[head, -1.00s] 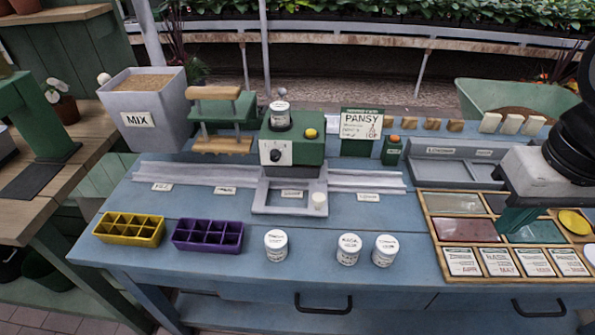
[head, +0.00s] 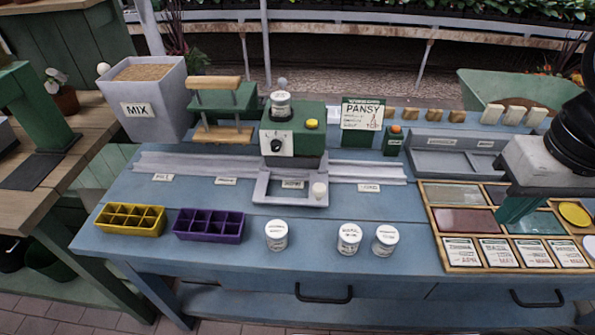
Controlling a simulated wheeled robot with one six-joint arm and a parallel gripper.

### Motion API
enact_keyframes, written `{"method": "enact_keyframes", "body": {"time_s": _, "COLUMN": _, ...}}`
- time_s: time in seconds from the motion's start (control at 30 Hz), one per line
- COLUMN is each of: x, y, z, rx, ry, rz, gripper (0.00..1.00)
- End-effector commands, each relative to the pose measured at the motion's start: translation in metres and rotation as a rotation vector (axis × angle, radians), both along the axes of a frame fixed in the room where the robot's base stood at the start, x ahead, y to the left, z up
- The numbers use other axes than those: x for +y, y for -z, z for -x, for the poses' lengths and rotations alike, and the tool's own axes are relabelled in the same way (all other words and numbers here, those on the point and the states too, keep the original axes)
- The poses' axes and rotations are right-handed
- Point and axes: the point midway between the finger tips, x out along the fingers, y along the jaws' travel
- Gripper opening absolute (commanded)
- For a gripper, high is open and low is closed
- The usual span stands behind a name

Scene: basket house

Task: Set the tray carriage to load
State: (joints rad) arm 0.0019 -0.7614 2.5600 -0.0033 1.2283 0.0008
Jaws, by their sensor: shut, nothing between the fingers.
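The tray carriage (head: 262,190) is a grey open frame with a pale knob (head: 319,190) at its front right. It sits on the grey rail (head: 200,167) in front of the green seeder machine (head: 308,118), at the third label from the left. A label that appears to read LOAD (head: 368,188) is right of the carriage. Another at the rail's left end appears to read FILL (head: 162,177). My gripper (head: 512,213) is at the right, over the wooden card tray, far from the carriage. It is shut and empty; its fingertips are hard to make out.
A yellow cell tray (head: 130,220), a purple cell tray (head: 208,225) and three white jars, one here (head: 276,235), stand along the bench front. A MIX bin (head: 150,110) and a press (head: 222,115) stand behind the rail. The rail's right stretch looks clear.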

Motion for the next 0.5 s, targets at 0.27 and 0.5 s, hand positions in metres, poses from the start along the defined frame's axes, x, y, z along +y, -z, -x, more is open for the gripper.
{"method": "enact_keyframes", "body": {"time_s": 0.27, "x": 0.007, "y": 0.007, "z": -0.003, "rx": 0.035, "ry": -0.037, "rz": 0.000, "gripper": 0.50}}
{"method": "enact_keyframes", "body": {"time_s": 0.5, "x": 0.043, "y": 0.028, "z": -0.043, "rx": 0.191, "ry": -0.188, "rz": 0.017, "gripper": 0.52}}
